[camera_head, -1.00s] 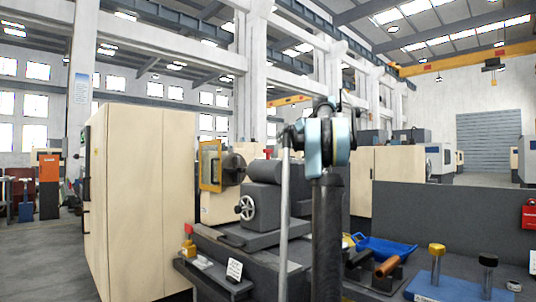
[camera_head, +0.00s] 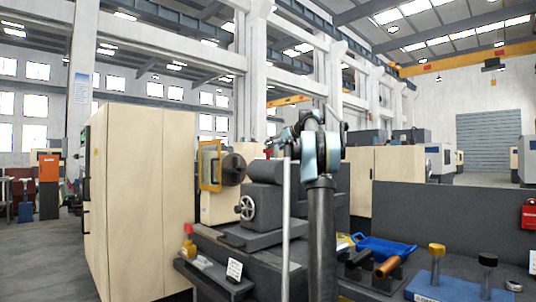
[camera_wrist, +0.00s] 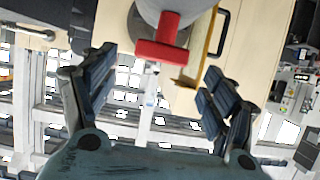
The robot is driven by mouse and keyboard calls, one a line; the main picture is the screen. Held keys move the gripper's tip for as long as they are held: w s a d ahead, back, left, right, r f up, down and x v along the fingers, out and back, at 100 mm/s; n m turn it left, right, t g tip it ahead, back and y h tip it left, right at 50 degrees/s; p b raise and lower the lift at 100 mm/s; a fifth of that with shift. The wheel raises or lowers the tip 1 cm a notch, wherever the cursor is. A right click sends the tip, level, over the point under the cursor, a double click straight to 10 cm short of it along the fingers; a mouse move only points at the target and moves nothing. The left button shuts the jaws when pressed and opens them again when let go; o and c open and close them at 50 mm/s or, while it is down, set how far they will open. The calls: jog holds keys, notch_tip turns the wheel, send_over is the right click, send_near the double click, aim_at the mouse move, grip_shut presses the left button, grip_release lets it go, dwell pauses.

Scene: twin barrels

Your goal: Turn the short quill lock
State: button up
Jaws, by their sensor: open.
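A red T-shaped handle (camera_wrist: 160,52) stands on a grey rounded body (camera_wrist: 176,8) in the wrist view. I take it for the short quill lock. In the head view a small red part (camera_head: 268,153) shows above the dark tailstock (camera_head: 263,198), close to my arm. My gripper (camera_wrist: 158,75) is open in the wrist view, its dark padded fingers on either side of the red handle and apart from it. Nothing is held. The tailstock's handwheel (camera_head: 246,207) faces the front left.
The chuck (camera_head: 233,169) and its yellow-framed guard (camera_head: 210,165) stand left of the tailstock. A small sign (camera_head: 234,269) stands on the front ledge. A blue scoop (camera_head: 385,246), a copper-coloured cylinder (camera_head: 388,265) and a blue tool stand (camera_head: 450,287) lie to the right.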

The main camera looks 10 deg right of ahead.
aim_at(268, 154)
jog(key=shift+x, duration=3)
